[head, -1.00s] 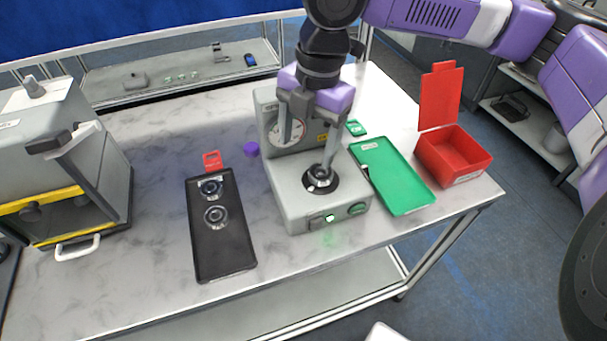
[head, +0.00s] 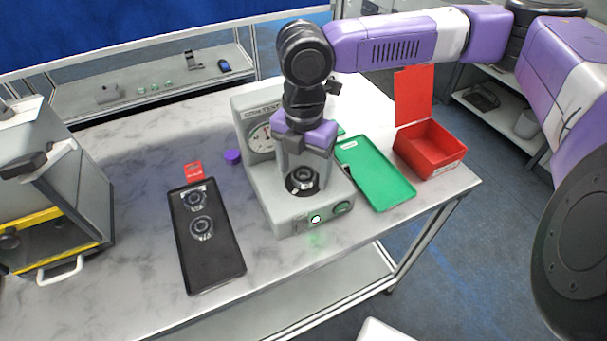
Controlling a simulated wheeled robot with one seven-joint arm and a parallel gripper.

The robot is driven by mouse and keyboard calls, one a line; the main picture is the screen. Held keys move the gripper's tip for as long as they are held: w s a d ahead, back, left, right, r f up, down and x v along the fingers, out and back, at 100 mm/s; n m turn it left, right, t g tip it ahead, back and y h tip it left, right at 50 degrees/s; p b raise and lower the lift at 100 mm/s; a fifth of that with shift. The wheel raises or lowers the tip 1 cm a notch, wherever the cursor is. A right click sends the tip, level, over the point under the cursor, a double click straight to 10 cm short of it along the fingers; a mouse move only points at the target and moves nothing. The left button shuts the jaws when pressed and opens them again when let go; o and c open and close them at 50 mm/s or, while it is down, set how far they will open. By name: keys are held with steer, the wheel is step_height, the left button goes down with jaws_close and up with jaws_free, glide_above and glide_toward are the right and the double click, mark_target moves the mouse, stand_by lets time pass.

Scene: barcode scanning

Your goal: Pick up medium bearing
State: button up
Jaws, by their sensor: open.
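One bearing (head: 303,177) sits on the dark round seat of the grey dial tester (head: 275,208). My gripper (head: 303,172) points down over this bearing with its fingers apart, one to each side of it. I cannot tell whether the fingers touch it. Two more bearings lie on the black tray (head: 215,268): one at the far end (head: 194,199) and one nearer the middle (head: 202,228). Which of the three is the medium one is hard to tell by size.
A green tray (head: 378,175) lies empty right of the tester, with an open red box (head: 430,148) beyond it. A red tag (head: 194,170) and a purple piece (head: 233,157) lie behind the black tray. A grey machine (head: 60,180) stands at left. Bare marble tabletop (head: 135,200) lies between.

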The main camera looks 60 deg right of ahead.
jaws_close()
steer(key=shift+r, duration=0.2)
